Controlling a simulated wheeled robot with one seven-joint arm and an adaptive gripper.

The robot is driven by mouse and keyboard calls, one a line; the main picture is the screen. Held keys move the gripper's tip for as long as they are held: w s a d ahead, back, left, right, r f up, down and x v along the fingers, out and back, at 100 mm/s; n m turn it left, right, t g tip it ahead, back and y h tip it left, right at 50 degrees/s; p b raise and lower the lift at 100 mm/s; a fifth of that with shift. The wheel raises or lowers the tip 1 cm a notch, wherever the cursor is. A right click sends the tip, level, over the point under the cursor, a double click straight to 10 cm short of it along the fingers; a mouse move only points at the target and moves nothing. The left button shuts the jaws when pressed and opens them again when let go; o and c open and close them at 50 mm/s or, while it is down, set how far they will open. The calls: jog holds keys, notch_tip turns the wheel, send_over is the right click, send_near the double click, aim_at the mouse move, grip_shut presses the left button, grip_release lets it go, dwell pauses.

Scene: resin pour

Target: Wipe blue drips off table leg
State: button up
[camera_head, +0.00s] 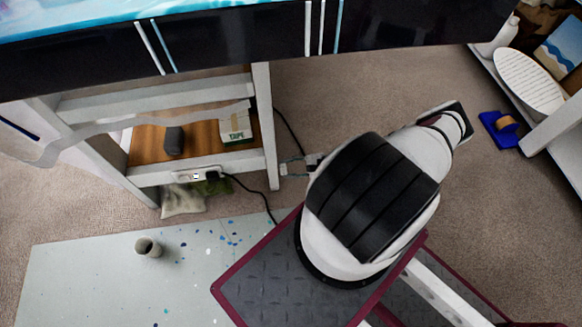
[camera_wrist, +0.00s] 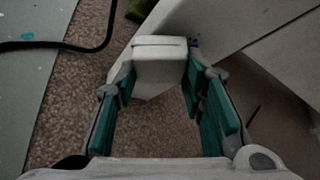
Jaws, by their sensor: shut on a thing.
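My gripper (camera_wrist: 160,95) has teal-padded fingers and is shut on a white block with rounded corners (camera_wrist: 160,48). The block's end lies close to a white table leg (camera_wrist: 225,20); I cannot tell whether they touch. A small dark blue spot (camera_wrist: 194,42) shows beside the block, on or near the leg. In the head view my gripper (camera_head: 291,167) is low, just right of the near right table leg (camera_head: 266,130). No blue drips can be made out on that leg from there. A dark blue streak (camera_head: 20,129) marks a white part at the far left.
The table's black side (camera_head: 240,45) overhangs, with pale drip streaks. A shelf below holds a tape box (camera_head: 235,125) and a dark object (camera_head: 174,140). A black cable (camera_head: 262,190) runs by the leg. A paint-specked grey sheet (camera_head: 90,275) bears a cup (camera_head: 149,247).

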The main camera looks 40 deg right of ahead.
jog(key=shift+w+a, duration=0.2)
jog(key=shift+a, duration=0.1)
jog(key=shift+w+d+b, duration=1.7)
jog(key=shift+w+b, duration=0.05)
jog(key=shift+w, duration=0.9)
jog(key=s+a+p, duration=0.3)
jog(key=s, duration=0.2)
jog(key=shift+s+a+r, duration=0.15)
jog(key=shift+a, duration=0.15)
jog(key=w+d+b, duration=0.3)
jog(key=w, duration=0.2)
jog(key=shift+w+d, duration=0.15)
jog(key=shift+d, duration=0.1)
